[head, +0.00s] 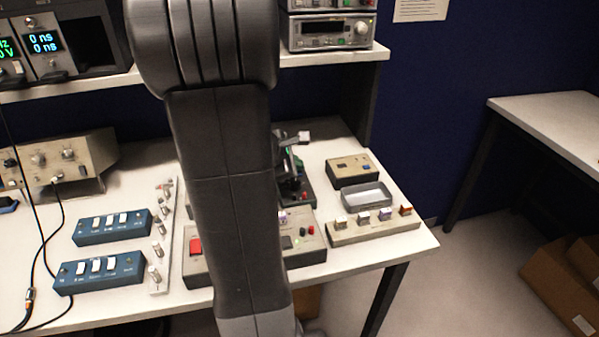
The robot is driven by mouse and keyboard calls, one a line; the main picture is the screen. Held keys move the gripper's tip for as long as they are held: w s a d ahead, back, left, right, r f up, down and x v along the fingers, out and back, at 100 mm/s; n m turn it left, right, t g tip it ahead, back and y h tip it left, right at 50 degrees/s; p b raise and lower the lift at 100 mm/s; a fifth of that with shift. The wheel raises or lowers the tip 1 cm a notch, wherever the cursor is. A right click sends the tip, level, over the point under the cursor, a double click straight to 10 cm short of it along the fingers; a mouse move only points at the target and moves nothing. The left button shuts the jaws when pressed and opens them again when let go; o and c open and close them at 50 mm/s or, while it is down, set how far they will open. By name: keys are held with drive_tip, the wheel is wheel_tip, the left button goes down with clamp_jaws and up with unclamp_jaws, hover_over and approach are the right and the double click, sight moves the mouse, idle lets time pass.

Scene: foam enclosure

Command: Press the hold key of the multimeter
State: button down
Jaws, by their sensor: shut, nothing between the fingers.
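I cannot pick out a multimeter or a hold key for certain. A beige box with a red button (196,246) lies on the bench, its middle hidden behind my arm; small red and green parts show on its right side. A smaller beige box with a dark top panel (351,164) sits behind it to the right. A dark device (295,180) with a pale-tipped part stands just right of my arm, partly hidden. My arm runs down the middle of the view, and I cannot make out my gripper's fingers.
Two blue switch boxes (100,272) and a strip of knobs (160,240) lie left. A grey tray (367,196) and a beige switch strip (375,230) lie right. Instruments stand on the shelf (331,57) above. A side table (553,122) and cardboard boxes (568,275) are right.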

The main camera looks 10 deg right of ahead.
wheel_tip(320, 180, up, 5)
drive_tip(key=p, duration=0.4)
idle(0.3)
idle(0.6)
